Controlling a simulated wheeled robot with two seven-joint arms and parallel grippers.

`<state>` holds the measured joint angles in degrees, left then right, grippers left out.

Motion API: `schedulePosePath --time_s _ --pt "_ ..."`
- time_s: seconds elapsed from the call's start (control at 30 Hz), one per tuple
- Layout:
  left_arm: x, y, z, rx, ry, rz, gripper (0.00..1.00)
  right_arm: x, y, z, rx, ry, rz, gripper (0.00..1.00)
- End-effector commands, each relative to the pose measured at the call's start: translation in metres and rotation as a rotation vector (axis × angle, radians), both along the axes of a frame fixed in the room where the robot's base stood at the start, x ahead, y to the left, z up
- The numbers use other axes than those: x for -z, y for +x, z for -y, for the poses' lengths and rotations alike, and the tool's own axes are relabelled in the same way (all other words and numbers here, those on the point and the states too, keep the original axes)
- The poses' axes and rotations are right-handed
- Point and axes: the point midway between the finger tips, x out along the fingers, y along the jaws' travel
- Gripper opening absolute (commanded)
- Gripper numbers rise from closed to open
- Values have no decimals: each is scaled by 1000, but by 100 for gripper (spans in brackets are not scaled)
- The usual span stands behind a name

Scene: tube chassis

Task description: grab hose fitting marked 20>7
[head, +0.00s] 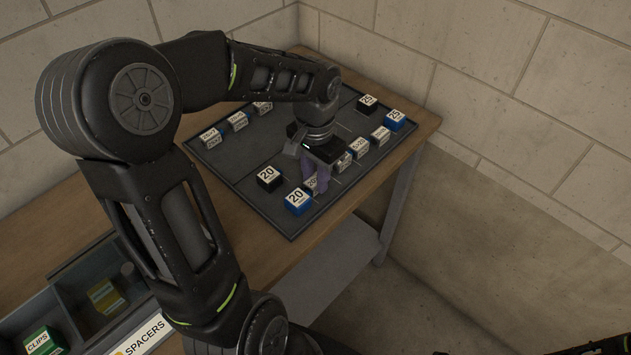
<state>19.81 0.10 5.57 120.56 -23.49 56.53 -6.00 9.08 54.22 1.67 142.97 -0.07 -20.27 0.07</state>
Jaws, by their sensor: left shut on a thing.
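My left gripper (317,178) reaches down over the dark tray (225,165) on the wooden bench and is shut on a small hose fitting (311,184) with a white label. The label is partly covered by the purplish part at the fingers, so I read only a leading "20". Whether the fitting is clear of the tray, I cannot tell. Beside it in the tray are a black block marked 20 (269,178) and a blue block marked 20 (298,201).
Farther along the tray stand a black block marked 25 (367,104), a blue block marked 25 (394,120) and several small labelled fittings (380,135). More labelled fittings (211,138) line the tray's left side. A bin marked SPACERS (148,337) and a green CLIPS box (43,341) are at lower left.

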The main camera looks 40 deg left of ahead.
Motion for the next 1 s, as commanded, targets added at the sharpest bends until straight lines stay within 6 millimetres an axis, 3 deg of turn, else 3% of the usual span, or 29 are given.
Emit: schedulePosePath --time_s 0.27,0.7,1.0 --pt "-8 1 0 0 2 4 0 1 0 0 0 0 0 36" --pt "-84 1 0 0 1 4 0 5 0 0 0 0 0 36" --pt "-101 0 0 0 0 0 0 5 0 0 0 0 0 36"
